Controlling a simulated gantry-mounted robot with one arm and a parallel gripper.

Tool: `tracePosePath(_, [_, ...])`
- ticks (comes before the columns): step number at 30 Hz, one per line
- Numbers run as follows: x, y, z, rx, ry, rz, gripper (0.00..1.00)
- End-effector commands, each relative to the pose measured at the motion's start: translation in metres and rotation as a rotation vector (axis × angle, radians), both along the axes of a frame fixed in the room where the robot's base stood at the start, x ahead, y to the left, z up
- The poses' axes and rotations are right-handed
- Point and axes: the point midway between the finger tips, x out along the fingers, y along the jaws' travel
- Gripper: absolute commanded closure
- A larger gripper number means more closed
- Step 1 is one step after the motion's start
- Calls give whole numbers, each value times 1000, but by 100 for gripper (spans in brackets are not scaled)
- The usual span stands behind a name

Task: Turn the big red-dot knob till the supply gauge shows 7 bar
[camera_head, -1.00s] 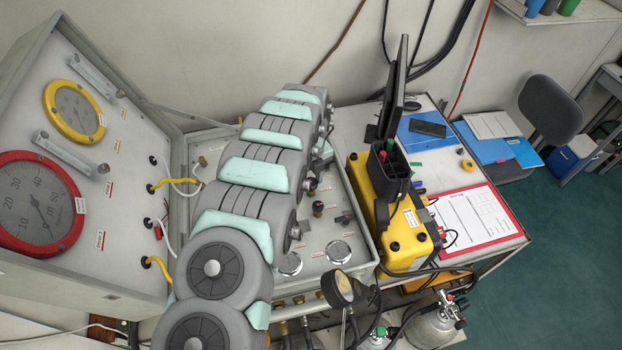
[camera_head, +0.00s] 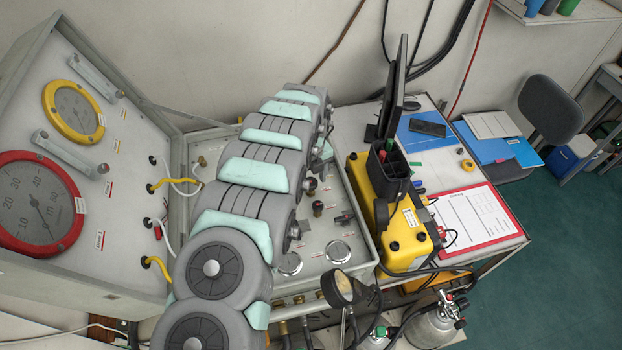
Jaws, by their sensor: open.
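My arm reaches over the flat part of the panel (camera_head: 355,262) and covers much of it. My gripper, at the far end of the arm, cannot be made out behind the arm links. I cannot pick out a big knob with a red dot. A small dark-topped knob (camera_head: 318,208) stands upright on the panel right of the arm. Two round silver-rimmed dials or caps, one nearer (camera_head: 289,264) and one farther right (camera_head: 338,251), lie flat there. No gauge can be identified as the supply gauge, and no bar reading is legible.
A red-rimmed depth gauge (camera_head: 38,204) and a yellow-rimmed gauge (camera_head: 74,110) sit on the upright panel at left. A black-cased gauge (camera_head: 338,287) stands at the front. A yellow case (camera_head: 402,250) and a red clipboard (camera_head: 512,231) are at right.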

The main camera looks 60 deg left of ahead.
Motion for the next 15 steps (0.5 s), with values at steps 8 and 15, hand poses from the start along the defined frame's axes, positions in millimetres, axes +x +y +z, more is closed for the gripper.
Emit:
tracePosePath(8, [0, 0, 2, 0, 0, 0, 40])
tracePosePath(15, [1, 2, 22, 5, -2, 0, 40])
